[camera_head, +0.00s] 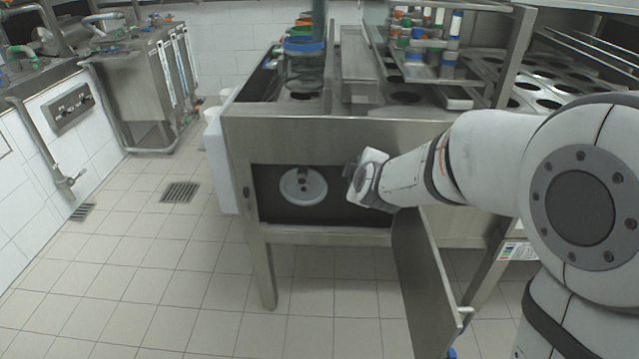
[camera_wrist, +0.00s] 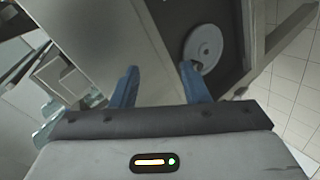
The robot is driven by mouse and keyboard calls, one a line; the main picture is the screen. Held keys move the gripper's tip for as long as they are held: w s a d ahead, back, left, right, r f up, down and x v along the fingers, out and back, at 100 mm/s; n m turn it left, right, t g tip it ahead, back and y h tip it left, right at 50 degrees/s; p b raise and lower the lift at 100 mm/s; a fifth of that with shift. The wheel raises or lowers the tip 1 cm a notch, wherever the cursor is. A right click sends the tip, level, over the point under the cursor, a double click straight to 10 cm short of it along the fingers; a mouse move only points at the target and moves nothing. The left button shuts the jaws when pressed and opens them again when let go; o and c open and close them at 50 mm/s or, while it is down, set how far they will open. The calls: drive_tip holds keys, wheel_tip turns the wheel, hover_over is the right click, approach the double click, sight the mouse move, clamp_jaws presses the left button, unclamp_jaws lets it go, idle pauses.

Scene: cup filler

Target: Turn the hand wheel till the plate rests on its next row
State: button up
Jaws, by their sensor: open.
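The hand wheel (camera_head: 303,186) is a pale round disc with a dark hub, set in the dark open compartment of the steel machine. It also shows in the wrist view (camera_wrist: 204,47), at the upper right. My gripper (camera_head: 352,176) is at the right side of the compartment opening, to the right of the wheel and apart from it in the head view. In the wrist view my gripper (camera_wrist: 158,82) has its two blue fingers spread with nothing between them. The right fingertip appears close to the wheel's rim; I cannot tell if they touch. The plate (camera_head: 405,98) with round holes is partly hidden on top of the machine.
An open steel door (camera_head: 424,280) hangs below my arm at the compartment's right. Jars with coloured lids (camera_head: 304,62) stand on top at the left. A rack of small bottles (camera_head: 428,45) stands at the back.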

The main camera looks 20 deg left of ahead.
drive_tip(key=w+a+f+n+t+b, duration=0.3)
drive_tip(key=a+f+n+b, duration=0.2)
drive_tip(key=a+f, duration=0.3)
drive_tip(key=n+t+b, duration=0.3)
drive_tip(key=n+b, duration=0.1)
drive_tip(key=n, duration=0.1)
approach(302, 182)
drive_tip(key=x, duration=0.2)
drive_tip(key=b+x, duration=0.2)
drive_tip(key=x, duration=0.5)
drive_tip(key=shift+w+a+f, duration=0.1)
drive_tip(key=shift+w, duration=0.2)
clamp_jaws()
